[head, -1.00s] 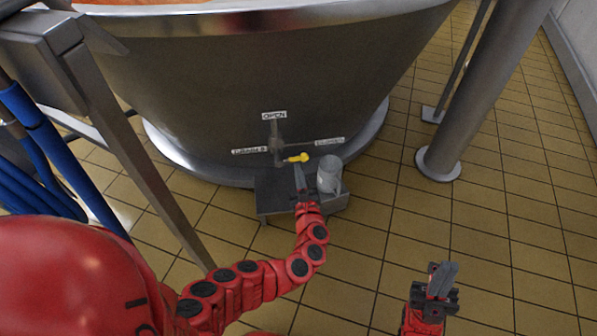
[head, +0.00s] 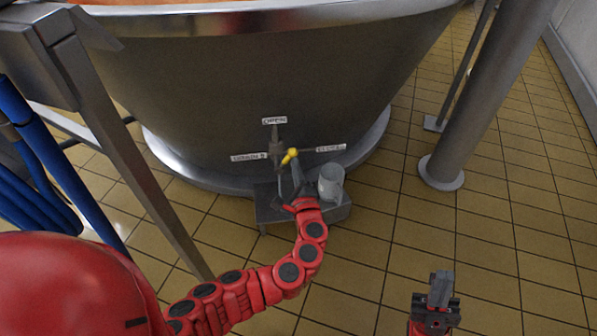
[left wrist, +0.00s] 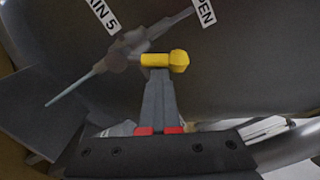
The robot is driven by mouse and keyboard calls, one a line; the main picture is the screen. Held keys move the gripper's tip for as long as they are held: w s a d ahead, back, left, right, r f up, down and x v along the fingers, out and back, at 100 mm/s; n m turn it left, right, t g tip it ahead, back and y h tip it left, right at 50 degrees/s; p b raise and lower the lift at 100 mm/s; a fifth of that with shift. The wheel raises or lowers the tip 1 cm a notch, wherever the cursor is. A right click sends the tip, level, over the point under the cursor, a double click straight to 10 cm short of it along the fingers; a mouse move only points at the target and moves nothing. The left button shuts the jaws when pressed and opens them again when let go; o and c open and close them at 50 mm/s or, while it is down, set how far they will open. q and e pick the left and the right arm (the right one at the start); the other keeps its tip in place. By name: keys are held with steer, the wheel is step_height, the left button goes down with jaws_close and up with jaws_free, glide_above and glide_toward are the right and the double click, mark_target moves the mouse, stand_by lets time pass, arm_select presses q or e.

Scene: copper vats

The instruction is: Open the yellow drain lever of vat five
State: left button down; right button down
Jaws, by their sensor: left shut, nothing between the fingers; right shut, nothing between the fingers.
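The yellow drain lever (head: 290,156) is on the valve (head: 276,148) low on the front of the vat (head: 230,85). Plates read "OPEN" (head: 274,121) above it, "DRAIN 5" (head: 249,157) to its left and what looks like "CLOSED" (head: 331,148) to its right. The lever tilts up and to the right. My left gripper (head: 296,172) is shut and empty just below it. In the left wrist view its fingertips (left wrist: 158,78) meet the underside of the yellow lever (left wrist: 165,60), apparently touching. My right gripper (head: 439,288) is shut and empty, over the floor at the lower right.
A grey metal jug (head: 331,182) stands close to the right of my left gripper on a low metal stand (head: 275,213). A steel leg (head: 485,100) rises at the right. Blue hoses (head: 55,170) and a slanted metal post (head: 130,180) are at the left. The tiled floor at the right is clear.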

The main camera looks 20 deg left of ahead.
arm_select(q)
steer(key=shift+s+a+r+n+b, duration=0.15)
steer(key=shift+a+r+n+b, duration=0.15)
steer(key=shift+n, duration=0.6)
steer(key=shift+s+a+r+n+b, duration=0.2)
steer(key=shift+a+n+b, duration=0.15)
steer(key=shift+n, duration=0.55)
steer(key=shift+s+a+r+n+b, duration=0.1)
steer(key=shift+a+r+n+b, duration=0.2)
steer(key=shift+n, duration=0.6)
